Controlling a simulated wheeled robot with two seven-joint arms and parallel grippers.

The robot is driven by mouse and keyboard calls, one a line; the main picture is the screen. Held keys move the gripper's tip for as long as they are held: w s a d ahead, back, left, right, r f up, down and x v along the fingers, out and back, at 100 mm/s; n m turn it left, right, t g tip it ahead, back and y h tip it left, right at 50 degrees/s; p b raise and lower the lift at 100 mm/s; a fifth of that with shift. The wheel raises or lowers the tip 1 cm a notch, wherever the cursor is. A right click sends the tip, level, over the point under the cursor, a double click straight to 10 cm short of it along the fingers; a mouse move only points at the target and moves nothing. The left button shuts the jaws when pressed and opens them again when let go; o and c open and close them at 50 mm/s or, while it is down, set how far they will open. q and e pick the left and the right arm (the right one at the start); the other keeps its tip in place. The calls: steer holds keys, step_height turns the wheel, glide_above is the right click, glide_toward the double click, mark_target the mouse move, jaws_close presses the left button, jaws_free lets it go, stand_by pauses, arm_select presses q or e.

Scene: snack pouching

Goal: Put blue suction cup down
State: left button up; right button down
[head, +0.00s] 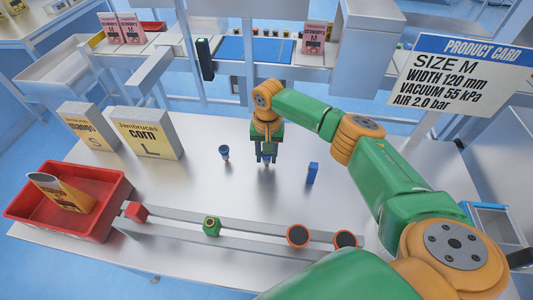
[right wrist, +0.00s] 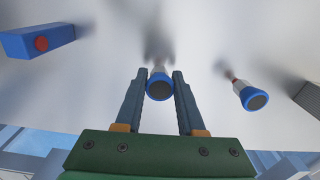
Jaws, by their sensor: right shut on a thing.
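My right gripper (head: 266,158) points down over the middle of the grey table in the head view. In the right wrist view its two fingers (right wrist: 160,88) are closed around a blue suction cup (right wrist: 160,86) with a pale stem. In the head view the held cup is mostly hidden by the fingers; I cannot tell if it touches the table. A second blue suction cup (head: 224,152) stands upright to the left, and it shows at the right of the right wrist view (right wrist: 252,97). My left gripper is not in view.
A blue block (head: 312,173) with a red button (right wrist: 41,43) stands right of the gripper. A red bin (head: 110,212) and two boxes (head: 148,138) stand left.

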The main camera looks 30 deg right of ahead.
steer(key=c, duration=0.5)
jaws_free()
steer(key=shift+f, duration=0.15)
step_height(320, 180, up, 12)
steer(key=shift+r+b, duration=0.2)
steer(key=shift+b, duration=0.75)
steer(key=shift+f, duration=0.1)
